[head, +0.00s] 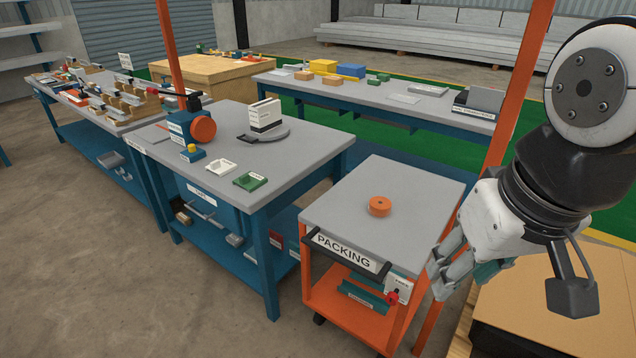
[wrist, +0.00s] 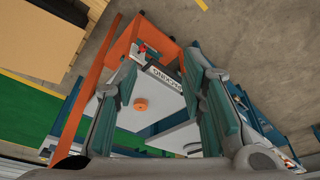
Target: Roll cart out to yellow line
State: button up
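The orange cart (head: 445,185) has a grey top, a black front bar with a "PACKING" label (head: 343,251) and dark castors. It stands right of the grey workbench and also shows in the wrist view (wrist: 112,108). A red knob (head: 392,297) and a white tag sit below the bar's right end. My gripper (head: 447,277) is at the cart's right side in the head view. In the wrist view its fingers (wrist: 165,60) are wide apart and empty, with the cart beyond them. A short yellow floor stripe (wrist: 202,4) shows at the wrist view's top edge.
An orange roll (head: 380,206) lies on the cart top. An orange post (head: 510,90) rises by the cart's right side. A cardboard-topped stack (head: 560,310) stands at lower right. The workbench (head: 310,140) is close on the left. Concrete floor (head: 90,250) is clear in front.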

jog(key=w+a+f+g+h+b, duration=0.2)
jog(key=w+f+g+b, duration=0.3)
jog(key=w+f, duration=0.85)
jog(key=n+t+h+b, duration=0.5)
jog(key=t+h+b, duration=0.5)
jog(key=h+b, duration=0.45)
send_near(336, 260)
jog(key=b+x, duration=0.2)
jog(key=x, duration=0.9)
jog(key=shift+d, duration=0.1)
jog(key=shift+c, duration=0.4)
grip_shut()
